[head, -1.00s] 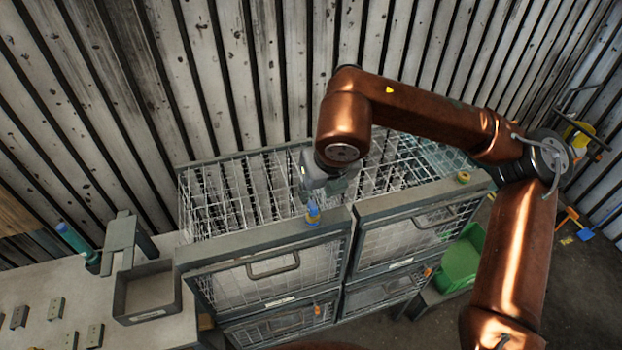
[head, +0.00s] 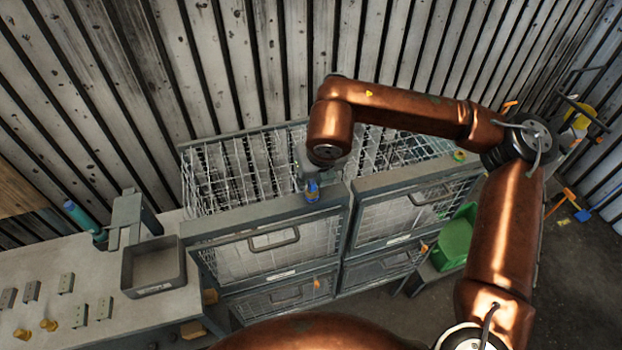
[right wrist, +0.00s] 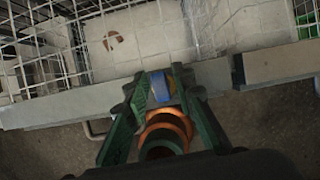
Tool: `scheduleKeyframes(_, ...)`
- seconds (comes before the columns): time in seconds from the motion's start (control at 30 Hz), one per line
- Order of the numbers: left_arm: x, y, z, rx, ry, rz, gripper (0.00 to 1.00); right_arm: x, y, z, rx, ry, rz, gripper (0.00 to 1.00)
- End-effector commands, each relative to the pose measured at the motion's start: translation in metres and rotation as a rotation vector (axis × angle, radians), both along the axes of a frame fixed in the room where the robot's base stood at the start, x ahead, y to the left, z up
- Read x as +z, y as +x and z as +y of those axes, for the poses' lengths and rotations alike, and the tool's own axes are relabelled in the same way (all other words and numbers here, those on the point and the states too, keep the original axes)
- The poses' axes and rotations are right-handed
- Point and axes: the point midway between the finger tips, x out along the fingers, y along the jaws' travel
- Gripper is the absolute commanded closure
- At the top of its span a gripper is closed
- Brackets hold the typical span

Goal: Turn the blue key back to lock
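The blue key (head: 312,191) sits on the top front rail of the left wire cage, near the rail's right end. My right gripper (head: 311,182) reaches down onto it from above, and the wrist hides part of the key. In the right wrist view the blue key (right wrist: 178,84) is between the two fingertips of my right gripper (right wrist: 170,86), which look closed against its sides. Orange rings (right wrist: 166,128) show between the fingers, nearer the camera. The key's exact turn angle is hard to tell. My left gripper is not in view.
A second wire cage (head: 415,218) stands to the right, with a yellow-green knob (head: 459,156) on top. A grey bin (head: 157,268) and small blocks lie on the bench at left. A green bin (head: 456,240) is at right. A slatted wall stands behind.

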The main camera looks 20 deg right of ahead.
Motion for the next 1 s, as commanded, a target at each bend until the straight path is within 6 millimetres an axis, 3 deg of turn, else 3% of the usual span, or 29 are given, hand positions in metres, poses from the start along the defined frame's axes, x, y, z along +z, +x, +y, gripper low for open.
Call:
scheduleKeyframes(0.3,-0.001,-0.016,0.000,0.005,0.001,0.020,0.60,0.000,0.000,0.000,-0.001,0.000,0.000,1.00)
scheduleKeyframes(0.87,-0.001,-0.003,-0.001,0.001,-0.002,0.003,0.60,0.000,0.000,0.000,0.001,0.001,-0.002,1.00)
scheduleKeyframes(1.0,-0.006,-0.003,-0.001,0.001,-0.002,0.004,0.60,-0.002,0.001,-0.001,0.073,0.004,-0.001,1.00)
